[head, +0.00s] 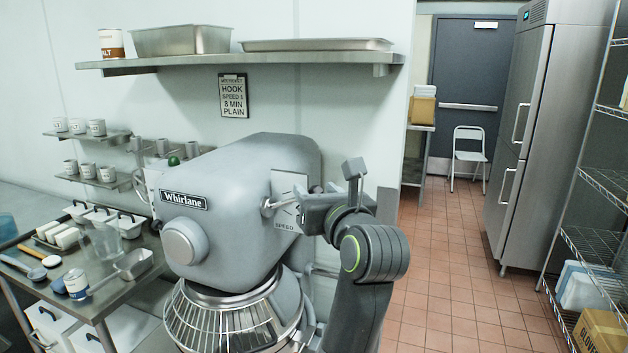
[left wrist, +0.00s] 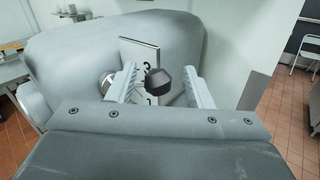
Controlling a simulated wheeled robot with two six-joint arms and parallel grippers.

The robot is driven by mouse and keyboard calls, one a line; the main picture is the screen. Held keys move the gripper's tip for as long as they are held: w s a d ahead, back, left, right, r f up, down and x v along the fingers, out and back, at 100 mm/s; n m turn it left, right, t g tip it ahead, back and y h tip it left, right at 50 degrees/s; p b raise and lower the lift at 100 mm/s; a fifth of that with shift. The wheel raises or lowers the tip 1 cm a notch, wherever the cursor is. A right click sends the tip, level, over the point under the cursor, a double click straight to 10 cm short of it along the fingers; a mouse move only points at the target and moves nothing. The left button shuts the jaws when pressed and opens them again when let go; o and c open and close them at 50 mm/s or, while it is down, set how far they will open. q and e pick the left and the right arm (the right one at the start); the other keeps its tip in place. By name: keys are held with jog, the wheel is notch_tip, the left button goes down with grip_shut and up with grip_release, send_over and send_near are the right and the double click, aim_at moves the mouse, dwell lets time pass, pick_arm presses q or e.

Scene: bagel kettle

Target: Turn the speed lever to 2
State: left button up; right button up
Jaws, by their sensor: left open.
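The large grey Whirlane mixer (head: 232,190) stands in the middle of the head view. On its side is a white speed plate (head: 288,183) marked SPEED. In the left wrist view the numbered plate (left wrist: 140,52) shows behind a dark lever knob (left wrist: 158,82). My left gripper (head: 300,202) is at the plate in the head view. In the left wrist view my left gripper's open fingers (left wrist: 160,95) stand on either side of the knob, with gaps showing on both sides. The lever's exact setting cannot be read. My right gripper is not in view.
A wire bowl guard (head: 225,318) sits below the mixer head. A table (head: 110,298) with utensils is at left.

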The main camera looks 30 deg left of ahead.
pick_arm(q)
jog(key=shift+w+a, duration=0.4)
jog(key=shift+a, duration=0.1)
jog(key=shift+s+d+r, duration=0.1)
jog(key=shift+s, duration=0.15)
jog(key=shift+c, duration=1)
grip_shut()
